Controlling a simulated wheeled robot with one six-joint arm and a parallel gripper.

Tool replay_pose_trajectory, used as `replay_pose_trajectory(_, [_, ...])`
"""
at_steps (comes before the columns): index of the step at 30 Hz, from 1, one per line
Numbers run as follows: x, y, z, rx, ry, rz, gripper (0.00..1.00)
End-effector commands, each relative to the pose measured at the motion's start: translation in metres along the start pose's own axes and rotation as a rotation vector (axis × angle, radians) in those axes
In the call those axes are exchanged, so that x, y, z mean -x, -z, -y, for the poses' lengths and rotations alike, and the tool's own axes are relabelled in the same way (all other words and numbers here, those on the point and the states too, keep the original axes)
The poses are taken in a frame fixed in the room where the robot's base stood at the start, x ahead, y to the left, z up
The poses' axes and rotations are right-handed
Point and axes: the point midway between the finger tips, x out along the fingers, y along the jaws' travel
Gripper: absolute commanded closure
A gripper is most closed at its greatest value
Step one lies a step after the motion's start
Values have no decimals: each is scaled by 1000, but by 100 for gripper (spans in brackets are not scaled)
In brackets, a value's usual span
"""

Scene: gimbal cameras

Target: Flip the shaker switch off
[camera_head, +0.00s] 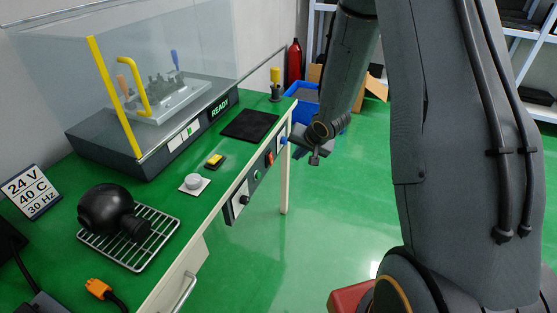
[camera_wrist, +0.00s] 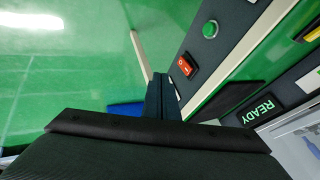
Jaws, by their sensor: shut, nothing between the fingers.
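A red rocker switch (camera_head: 270,158) sits on the dark control panel along the front edge of the green-topped bench. It shows larger in the wrist view (camera_wrist: 185,66), with white marks on its face; which side is pressed in I cannot tell. My gripper (camera_head: 314,159) is in front of the panel, to the right of the switch in the head view and apart from it. In the wrist view my gripper (camera_wrist: 161,78) is shut and empty, its fingertips below and left of the switch.
A green button (camera_head: 257,176) sits beside the switch. A clear-covered machine with a READY display (camera_head: 220,106) stands on the bench, with a black mat (camera_head: 249,125) before it. A black camera (camera_head: 106,209) lies on a wire rack. Green floor is free right of the bench.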

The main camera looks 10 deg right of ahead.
Motion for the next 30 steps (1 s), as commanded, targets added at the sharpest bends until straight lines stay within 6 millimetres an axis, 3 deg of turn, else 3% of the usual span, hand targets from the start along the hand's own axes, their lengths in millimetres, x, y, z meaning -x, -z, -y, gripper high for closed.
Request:
replay_pose_trajectory(17, [-13,0,2,-19,20,1,100])
replay_pose_trajectory(30, [-82,-1,3,-17,19,2,100])
